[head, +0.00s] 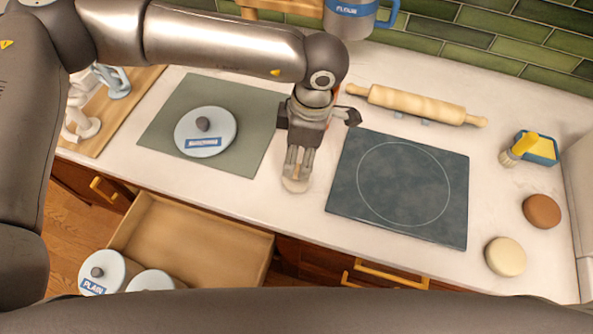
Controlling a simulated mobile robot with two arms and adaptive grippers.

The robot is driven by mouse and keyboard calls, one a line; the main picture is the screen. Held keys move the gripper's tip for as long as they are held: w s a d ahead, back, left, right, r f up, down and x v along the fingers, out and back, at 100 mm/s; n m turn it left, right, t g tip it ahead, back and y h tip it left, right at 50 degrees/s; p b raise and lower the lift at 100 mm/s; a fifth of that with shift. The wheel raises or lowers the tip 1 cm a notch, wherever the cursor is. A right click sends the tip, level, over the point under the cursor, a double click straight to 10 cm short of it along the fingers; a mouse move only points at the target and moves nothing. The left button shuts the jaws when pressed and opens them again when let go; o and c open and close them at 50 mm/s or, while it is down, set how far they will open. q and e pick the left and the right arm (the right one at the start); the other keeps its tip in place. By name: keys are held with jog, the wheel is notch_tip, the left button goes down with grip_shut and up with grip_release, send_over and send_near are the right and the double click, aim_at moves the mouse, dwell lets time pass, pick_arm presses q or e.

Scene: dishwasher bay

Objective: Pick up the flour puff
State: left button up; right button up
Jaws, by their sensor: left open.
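My left gripper (297,172) points down over the counter between the grey-green mat and the dark square board. A small pale rounded thing (296,186), which looks like the flour puff, lies on the counter right at its fingertips. The fingers hide part of it, and I cannot tell whether they touch it. The left gripper is open. My right gripper is not in view.
The mat (180,105) bears a labelled white lid (222,123). The dark board (352,200) is bare, with a rolling pin (415,104) behind it. An open drawer (205,232) holds white lidded jars (108,266). Brown (541,211) and cream (505,256) discs lie at right.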

aim_at(297, 168)
pick_arm(q)
jog(key=shift+s+a+f+p, duration=0.1)
jog(key=shift+s+f+p, duration=0.1)
jog(key=shift+f+p, duration=1)
notch_tip(297, 168, down, 2)
jog(key=shift+a+f, duration=0.1)
jog(key=shift+f, duration=0.05)
jog(key=shift+a+f, duration=0.1)
jog(key=shift+f, duration=0.3)
jog(key=shift+c, duration=0.5)
jog(key=c, duration=1.1)
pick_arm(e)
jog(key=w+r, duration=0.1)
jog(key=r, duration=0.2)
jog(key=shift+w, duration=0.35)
